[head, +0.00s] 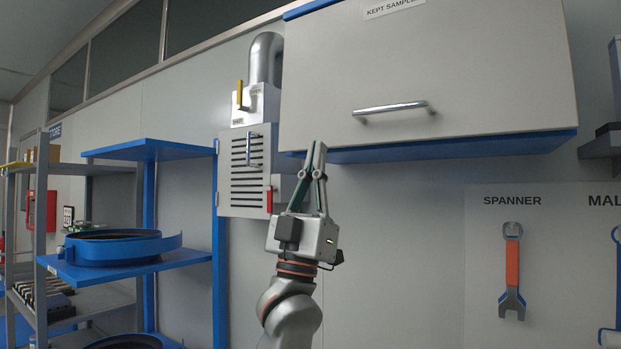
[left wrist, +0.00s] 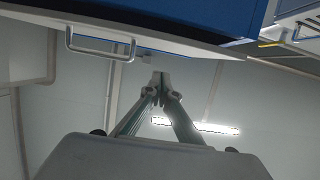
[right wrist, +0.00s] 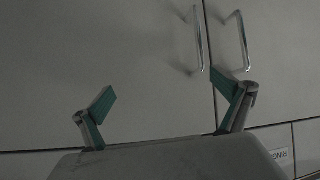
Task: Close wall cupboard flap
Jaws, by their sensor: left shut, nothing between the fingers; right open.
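The wall cupboard's pale grey flap (head: 450,75), labelled as kept samples, hangs down over the front of its blue body (head: 450,148). I see no clear gap between them, but cannot tell if it is fully shut. Its bar handle (head: 393,108) also shows in the left wrist view (left wrist: 100,50). My left gripper (head: 318,146) is shut and empty, pointing up, with its tips at the flap's lower left edge; touching or apart I cannot tell. My right gripper (right wrist: 168,97) is open and empty, seen only in its wrist view.
A vented grey box (head: 245,185) with a pipe is on the wall left of the cupboard. Blue shelves (head: 180,258) holding a blue ring-shaped tray (head: 115,246) stand further left. A spanner (head: 512,270) hangs at right. Two upright handles (right wrist: 198,40) face my right gripper.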

